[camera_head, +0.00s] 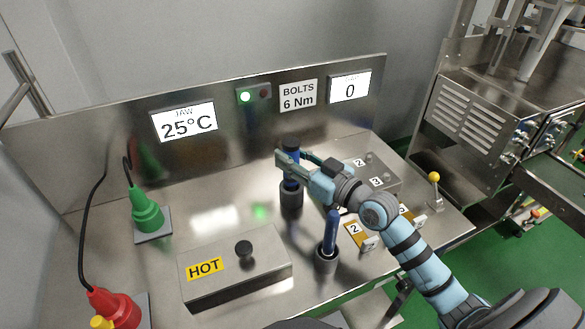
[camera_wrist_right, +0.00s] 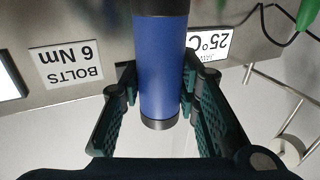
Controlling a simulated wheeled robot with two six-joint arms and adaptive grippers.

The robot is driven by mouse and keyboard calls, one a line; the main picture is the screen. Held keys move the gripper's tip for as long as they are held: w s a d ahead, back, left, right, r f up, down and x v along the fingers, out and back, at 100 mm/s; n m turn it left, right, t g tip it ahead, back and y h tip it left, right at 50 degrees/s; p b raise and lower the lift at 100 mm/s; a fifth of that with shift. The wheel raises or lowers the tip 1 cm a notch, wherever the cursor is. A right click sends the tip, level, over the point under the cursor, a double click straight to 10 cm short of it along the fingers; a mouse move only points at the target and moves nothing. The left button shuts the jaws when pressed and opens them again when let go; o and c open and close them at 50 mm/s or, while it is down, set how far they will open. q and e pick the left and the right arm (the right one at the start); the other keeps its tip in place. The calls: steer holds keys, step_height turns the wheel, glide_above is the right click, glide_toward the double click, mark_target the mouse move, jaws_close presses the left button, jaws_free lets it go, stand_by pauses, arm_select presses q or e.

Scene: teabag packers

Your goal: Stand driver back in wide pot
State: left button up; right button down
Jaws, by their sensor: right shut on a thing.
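The driver (camera_head: 290,184) is a blue cylinder with a black top, held upright. My right gripper (camera_head: 298,164) is shut on it near its upper part. In the right wrist view the blue driver (camera_wrist_right: 160,65) stands between the two green-padded fingers (camera_wrist_right: 160,88), with dark bands at both ends. A dark round pot (camera_head: 291,199), which looks like the wide one, is directly below the driver. The driver's lower end meets the pot's mouth in the picture; I cannot tell how deep it sits. My left gripper is not in view.
A second dark pot (camera_head: 326,264) holds a slimmer blue tool (camera_head: 331,232) in front. A metal box marked HOT (camera_head: 235,272) with a black knob is at front left. Green (camera_head: 147,215) and red (camera_head: 110,308) cones stand left. Numbered blocks (camera_head: 365,240) lie right. The back panel (camera_head: 225,135) carries displays.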

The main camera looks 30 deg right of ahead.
steer(key=shift+f, duration=0.45)
steer(key=shift+r, duration=0.1)
steer(key=c, duration=1.2)
jaws_free()
